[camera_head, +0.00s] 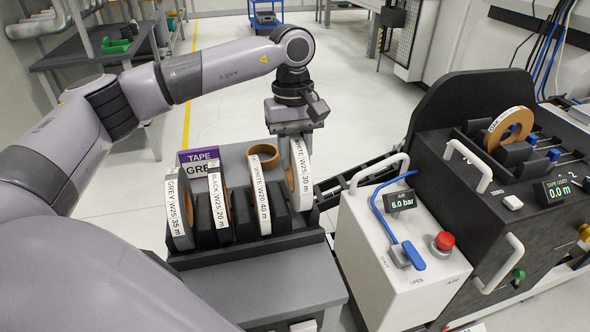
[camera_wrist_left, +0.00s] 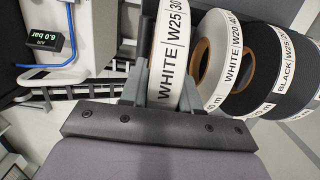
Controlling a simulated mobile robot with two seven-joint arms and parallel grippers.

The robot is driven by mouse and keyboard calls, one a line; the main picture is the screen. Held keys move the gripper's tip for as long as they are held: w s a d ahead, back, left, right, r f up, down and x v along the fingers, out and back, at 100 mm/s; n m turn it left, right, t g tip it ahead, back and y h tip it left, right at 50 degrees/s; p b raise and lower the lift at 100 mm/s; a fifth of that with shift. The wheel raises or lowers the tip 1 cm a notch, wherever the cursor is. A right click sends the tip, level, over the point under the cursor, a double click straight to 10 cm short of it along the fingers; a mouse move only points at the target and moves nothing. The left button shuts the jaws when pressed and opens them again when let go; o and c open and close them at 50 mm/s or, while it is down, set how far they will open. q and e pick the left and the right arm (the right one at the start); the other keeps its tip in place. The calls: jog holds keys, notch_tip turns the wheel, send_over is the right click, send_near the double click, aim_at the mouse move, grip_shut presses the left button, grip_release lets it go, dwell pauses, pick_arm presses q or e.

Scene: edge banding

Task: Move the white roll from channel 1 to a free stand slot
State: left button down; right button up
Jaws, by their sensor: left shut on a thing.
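My left gripper (camera_head: 297,136) points down and is shut on the white roll labelled WHITE W25 30 m (camera_head: 303,178). The roll is upright at the right end of the dark stand (camera_head: 250,242), in line with its rightmost slot; I cannot tell whether it rests on the slot floor. In the left wrist view the roll (camera_wrist_left: 167,50) is between the fingers. Left of it on the stand are the white W20 40 m roll (camera_head: 261,200), the black W25 20 m roll (camera_head: 219,208) and the grey W25 35 m roll (camera_head: 179,215). My right gripper is not in view.
The edge-banding machine (camera_head: 460,200) stands right, with a brown roll (camera_head: 508,129) in a channel and a display reading 0.0 m. A white air unit (camera_head: 400,255) with a handle, blue hose and red button stands close right of the stand. A purple sign (camera_head: 199,160) stands behind the rolls.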

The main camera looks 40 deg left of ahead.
pick_arm(q)
jog(key=shift+f, duration=2)
jog(key=shift+f, duration=0.35)
jog(key=c, duration=0.8)
grip_release()
jog(key=shift+r, duration=0.6)
jog(key=r, duration=0.7)
jog(key=w+a+r, duration=0.1)
jog(key=r, duration=0.3)
jog(key=shift+r, duration=0.2)
jog(key=shift+s, duration=0.1)
